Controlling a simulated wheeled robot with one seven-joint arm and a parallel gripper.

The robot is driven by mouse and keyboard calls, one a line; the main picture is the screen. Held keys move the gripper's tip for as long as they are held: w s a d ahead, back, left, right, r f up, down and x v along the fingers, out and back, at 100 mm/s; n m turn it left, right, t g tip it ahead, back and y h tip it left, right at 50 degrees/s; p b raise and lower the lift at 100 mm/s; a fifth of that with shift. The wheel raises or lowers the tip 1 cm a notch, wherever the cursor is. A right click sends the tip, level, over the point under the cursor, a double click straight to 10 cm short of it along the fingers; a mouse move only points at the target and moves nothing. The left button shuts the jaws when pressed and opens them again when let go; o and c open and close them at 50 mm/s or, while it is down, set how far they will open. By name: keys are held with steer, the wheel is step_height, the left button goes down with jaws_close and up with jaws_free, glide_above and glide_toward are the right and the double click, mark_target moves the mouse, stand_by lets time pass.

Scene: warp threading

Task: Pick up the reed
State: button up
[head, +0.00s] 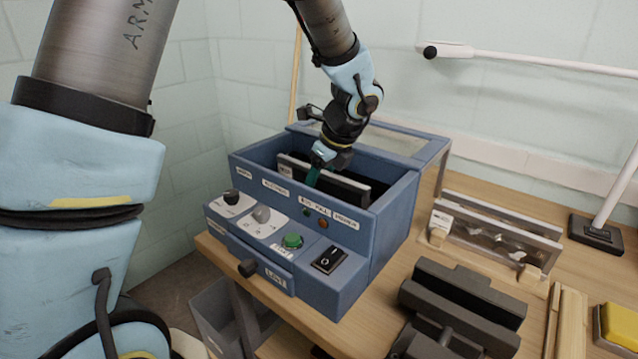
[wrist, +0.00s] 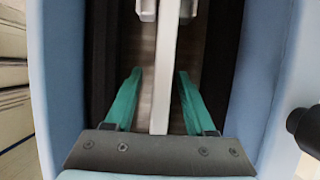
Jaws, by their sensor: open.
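The reed, a thin light-edged bar with a dark face (head: 345,190), stands on edge inside the blue box (head: 395,225). In the wrist view the reed (wrist: 165,60) runs lengthwise between the teal fingers of my gripper (wrist: 159,75). My gripper is open, with one finger on each side of the reed and a visible gap on both sides. In the head view my gripper (head: 313,177) reaches down into the box from above; its far finger and the reed's lower part are hidden.
The box's front has knobs, a green button (head: 292,241) and a black switch (head: 329,260). A clear framed panel (head: 490,240) stands on the wooden table to the right. A dark grey block (head: 460,305) and a yellow item (head: 618,325) lie nearer. Box walls are close around my gripper.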

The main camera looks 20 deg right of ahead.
steer(key=shift+w+a+f, duration=0.1)
steer(key=shift+w+f, duration=0.15)
steer(key=shift+f, duration=0.4)
steer(key=shift+c, duration=0.3)
jaws_close()
stand_by(0.6)
